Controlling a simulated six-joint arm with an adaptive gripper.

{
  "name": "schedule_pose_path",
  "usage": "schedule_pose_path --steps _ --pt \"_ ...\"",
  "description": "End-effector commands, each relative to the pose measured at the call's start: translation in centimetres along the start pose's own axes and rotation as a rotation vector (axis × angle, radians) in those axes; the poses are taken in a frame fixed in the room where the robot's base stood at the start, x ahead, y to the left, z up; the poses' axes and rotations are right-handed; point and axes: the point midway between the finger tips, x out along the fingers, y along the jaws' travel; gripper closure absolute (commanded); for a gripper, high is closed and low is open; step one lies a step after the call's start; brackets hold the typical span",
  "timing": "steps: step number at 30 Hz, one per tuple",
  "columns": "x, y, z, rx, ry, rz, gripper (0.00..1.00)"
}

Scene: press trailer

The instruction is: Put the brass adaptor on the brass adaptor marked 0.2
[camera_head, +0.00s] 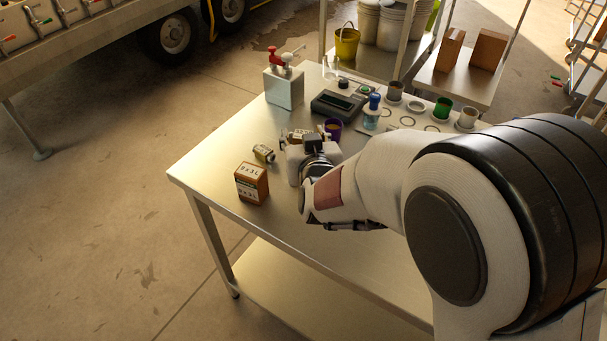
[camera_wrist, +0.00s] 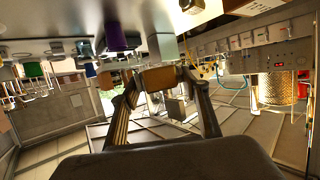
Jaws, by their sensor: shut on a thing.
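My gripper (camera_head: 301,143) is shut on a brass adaptor (camera_head: 298,135), held above the table near its left part. In the wrist view the brass adaptor (camera_wrist: 162,77) sits crosswise between the two fingers of my gripper (camera_wrist: 165,84). Another small brass adaptor with a pale label (camera_head: 263,153) is on the table, left of my gripper and apart from it. Its marking is too small to read. My wrist hides part of the held adaptor and the table below it in the head view.
A purple cup (camera_head: 333,128) is close behind my gripper. The table's left end (camera_head: 208,165) is clear.

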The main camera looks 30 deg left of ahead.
Motion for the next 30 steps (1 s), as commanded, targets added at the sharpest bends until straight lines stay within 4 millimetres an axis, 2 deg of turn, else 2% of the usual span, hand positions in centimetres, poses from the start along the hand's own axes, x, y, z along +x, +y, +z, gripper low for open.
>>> schedule_pose_path --steps 12,24,30 --pt "0.2 0.0 0.3 0.000 0.000 0.001 0.79" --pt "1.7 0.0 4.5 0.000 -0.002 0.002 0.79" --pt "2.1 0.0 5.7 0.000 0.001 0.001 0.79"
